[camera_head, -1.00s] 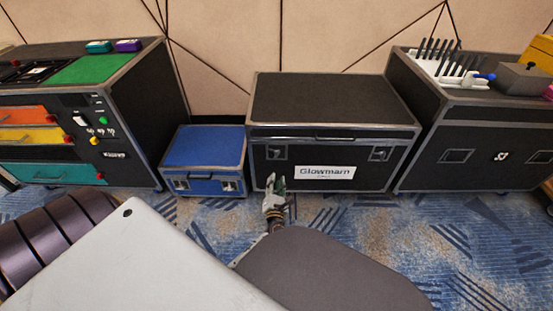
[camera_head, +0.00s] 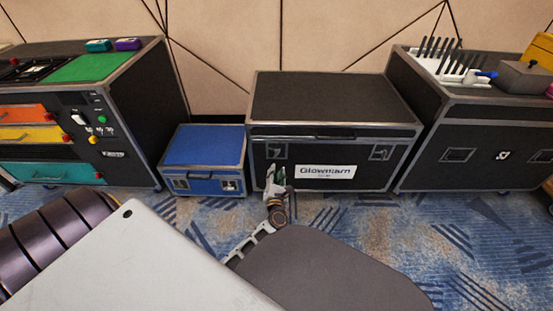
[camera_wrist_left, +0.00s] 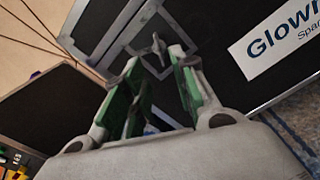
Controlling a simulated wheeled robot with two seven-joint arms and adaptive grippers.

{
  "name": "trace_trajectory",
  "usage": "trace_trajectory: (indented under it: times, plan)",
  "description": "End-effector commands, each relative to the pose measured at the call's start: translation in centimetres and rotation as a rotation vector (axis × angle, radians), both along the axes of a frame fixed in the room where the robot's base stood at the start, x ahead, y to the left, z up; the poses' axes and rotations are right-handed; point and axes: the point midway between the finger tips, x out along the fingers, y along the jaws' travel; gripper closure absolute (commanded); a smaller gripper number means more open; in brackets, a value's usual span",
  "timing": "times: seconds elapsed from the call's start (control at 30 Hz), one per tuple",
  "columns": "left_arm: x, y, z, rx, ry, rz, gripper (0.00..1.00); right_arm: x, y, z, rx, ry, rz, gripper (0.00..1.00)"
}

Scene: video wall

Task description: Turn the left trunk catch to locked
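The black trunk (camera_head: 335,100) with silver edges and a white label stands on the carpet against the wall. Its left catch (camera_head: 277,151) is a small metal plate on the front, at the upper left. In the left wrist view the catch (camera_wrist_left: 158,43) shows as a small grey turning piece in a recessed plate, just past my fingertips. My left gripper (camera_head: 276,177) is low in front of the trunk's left side, below the catch. Its green-padded fingers (camera_wrist_left: 155,75) are apart with nothing seen between them. The right catch (camera_head: 381,153) is untouched. My right gripper is out of view.
A small blue case (camera_head: 204,160) stands close left of the trunk. A black cabinet with coloured drawers (camera_head: 130,110) is farther left, and another black case (camera_head: 470,140) stands close on the right. Patterned carpet (camera_head: 400,225) in front is clear.

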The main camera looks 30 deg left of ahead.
Motion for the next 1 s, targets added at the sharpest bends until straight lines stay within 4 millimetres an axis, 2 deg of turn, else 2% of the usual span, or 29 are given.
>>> trace_trajectory:
  times: [0.7, 1.0]
  plan:
    - [6.5, 4.0, -0.1, 0.000, -0.001, 0.000, 0.72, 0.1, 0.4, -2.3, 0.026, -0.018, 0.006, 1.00]
    - [8.0, 4.9, 0.0, 0.001, 0.001, 0.000, 0.72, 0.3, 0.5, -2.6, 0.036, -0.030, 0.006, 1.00]
